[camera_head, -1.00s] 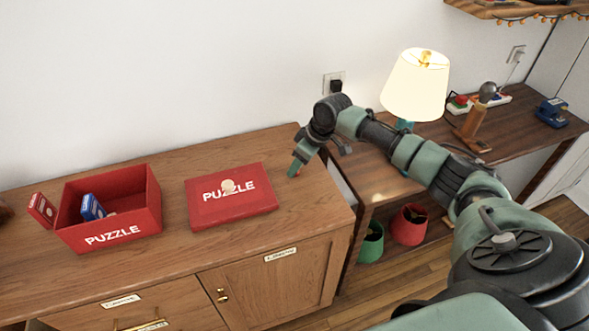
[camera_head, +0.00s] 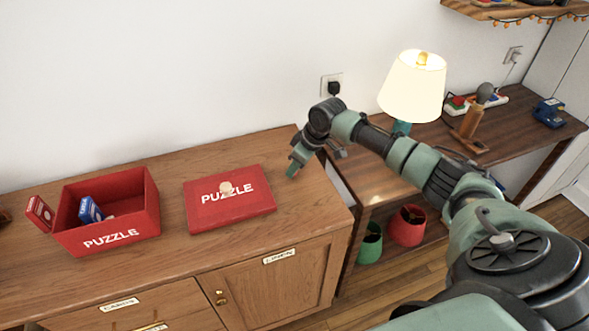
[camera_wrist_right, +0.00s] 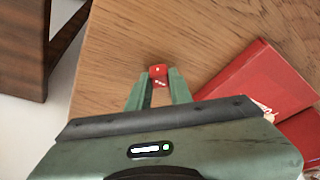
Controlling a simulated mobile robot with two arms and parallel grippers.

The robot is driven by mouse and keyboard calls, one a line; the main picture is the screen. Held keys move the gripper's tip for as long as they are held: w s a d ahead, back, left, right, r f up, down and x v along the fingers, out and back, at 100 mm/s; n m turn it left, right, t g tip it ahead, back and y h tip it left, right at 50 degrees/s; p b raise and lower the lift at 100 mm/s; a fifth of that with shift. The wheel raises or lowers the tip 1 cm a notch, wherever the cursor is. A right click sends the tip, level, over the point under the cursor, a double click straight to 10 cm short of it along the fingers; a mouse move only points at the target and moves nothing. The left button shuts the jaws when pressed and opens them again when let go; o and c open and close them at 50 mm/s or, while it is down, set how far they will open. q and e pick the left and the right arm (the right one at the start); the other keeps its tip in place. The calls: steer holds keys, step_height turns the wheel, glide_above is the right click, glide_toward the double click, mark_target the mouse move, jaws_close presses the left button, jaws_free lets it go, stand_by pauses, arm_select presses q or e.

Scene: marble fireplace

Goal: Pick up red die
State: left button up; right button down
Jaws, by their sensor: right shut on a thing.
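The red die (camera_wrist_right: 158,73), with pale pips, shows in the right wrist view between the two green fingertips of my right gripper (camera_wrist_right: 158,88). The gripper is shut on it. In the head view my right gripper (camera_head: 294,169) points down at the right end of the wooden cabinet top, to the right of the puzzle lid. The die is almost wholly hidden by the fingers there. I cannot tell whether the die touches the wood. My left gripper is not in view.
A flat red puzzle lid (camera_head: 230,212) with a small pale round object (camera_head: 226,188) lies left of the gripper. An open red puzzle box (camera_head: 108,236) holds card packs (camera_head: 90,209). A lit lamp (camera_head: 412,84) stands on the right-hand table (camera_head: 505,140). The cabinet's front right corner is clear.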

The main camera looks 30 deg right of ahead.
step_height(320, 180, up, 20)
steer(key=b, duration=0.1)
steer(key=shift+f, duration=0.25)
